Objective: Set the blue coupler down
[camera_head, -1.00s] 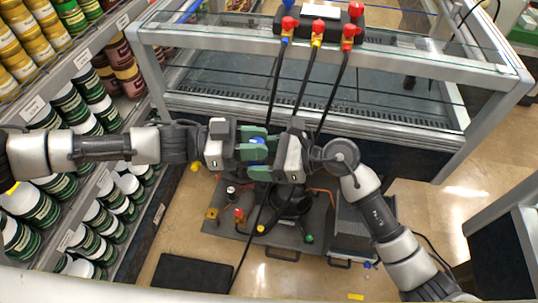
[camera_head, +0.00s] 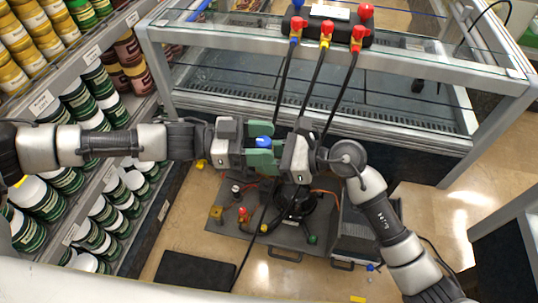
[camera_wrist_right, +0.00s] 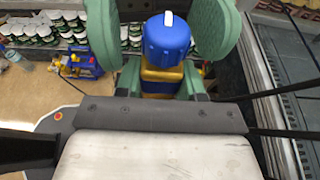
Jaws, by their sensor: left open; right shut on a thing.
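The blue coupler (camera_head: 263,141) is held in the air, in front of the glass-topped case. In the right wrist view the coupler (camera_wrist_right: 166,40) has a rounded blue top with a white mark and a brass-yellow lower part. My right gripper (camera_head: 279,150) is shut on it from the right; in the wrist view its short green fingers (camera_wrist_right: 162,82) flank the brass part. My left gripper (camera_head: 262,145) is open, with its green fingers on either side of the coupler. I cannot tell whether they touch it. The coupler's lower end is partly hidden.
Below, a grey base plate (camera_head: 226,220) carries a black pump (camera_head: 296,202) and small coloured fittings. A black mat (camera_head: 195,271) lies on the floor. The case (camera_head: 435,65) bears a gauge manifold (camera_head: 325,27) with hanging hoses. Shelves of jars (camera_head: 97,212) stand left.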

